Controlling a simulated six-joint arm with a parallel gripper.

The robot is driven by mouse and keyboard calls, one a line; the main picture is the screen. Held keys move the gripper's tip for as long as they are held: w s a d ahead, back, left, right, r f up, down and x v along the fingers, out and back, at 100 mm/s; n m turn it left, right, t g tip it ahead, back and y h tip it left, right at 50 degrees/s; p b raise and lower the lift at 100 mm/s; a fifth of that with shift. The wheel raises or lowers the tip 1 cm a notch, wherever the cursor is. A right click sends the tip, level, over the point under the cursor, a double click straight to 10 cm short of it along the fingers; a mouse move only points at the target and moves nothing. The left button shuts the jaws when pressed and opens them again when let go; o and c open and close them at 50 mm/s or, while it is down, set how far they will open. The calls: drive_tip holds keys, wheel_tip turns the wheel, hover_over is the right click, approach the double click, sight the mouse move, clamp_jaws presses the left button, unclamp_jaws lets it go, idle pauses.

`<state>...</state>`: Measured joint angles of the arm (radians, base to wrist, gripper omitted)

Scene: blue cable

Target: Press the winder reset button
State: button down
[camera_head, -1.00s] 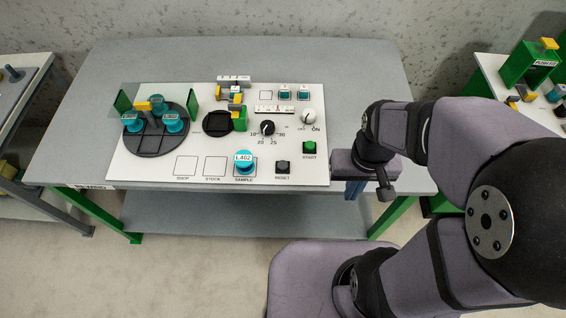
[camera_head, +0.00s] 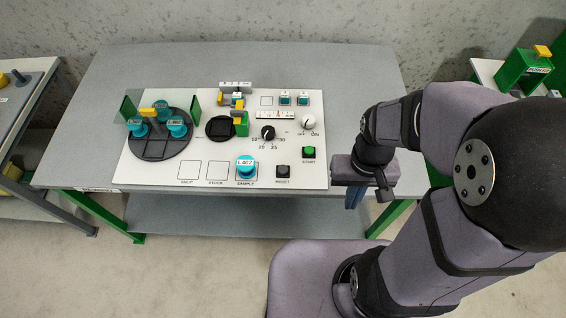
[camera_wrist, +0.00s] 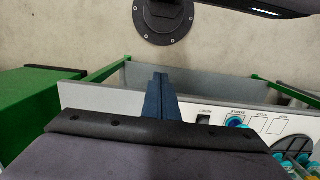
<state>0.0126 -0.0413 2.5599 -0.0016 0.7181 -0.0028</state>
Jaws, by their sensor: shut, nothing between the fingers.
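In the wrist view the fingers (camera_wrist: 160,82) are together and empty, apart from the button. The button's face is not hidden in the head view.
A teal spool (camera_head: 245,166) stands on the SAMPLE square, left of the reset button. The green start button (camera_head: 308,152) is behind it to the right, with dials farther back. A round dark tray (camera_head: 150,149) with teal spools is at left. The table's left side is clear.

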drive_tip(key=s+d+n+g+h+p, duration=0.2)
drive_tip(key=s+d+g+p, duration=0.3)
drive_tip(key=p, duration=0.6)
drive_tip(key=w+a+f+n+t+y, duration=0.35)
drive_tip(key=w+a+f+t, duration=0.2)
drive_tip(key=w+f, duration=0.45)
drive_tip(key=w+a+r+t+y, duration=0.2)
drive_tip(key=w+a+r+y, duration=0.1)
drive_tip(key=a, duration=0.4)
drive_tip(key=w+a+r+m+t+y, duration=0.1)
drive_tip(key=w+a+r+t+y, duration=0.1)
drive_tip(key=w+a+r+y, duration=0.2)
drive_tip(key=w+a+r, duration=0.2)
drive_tip(key=w+a, duration=0.1)
drive_tip(key=shift+a+p, duration=0.3)
drive_tip(key=shift+p, duration=0.1)
drive_tip(key=shift+f, duration=0.15)
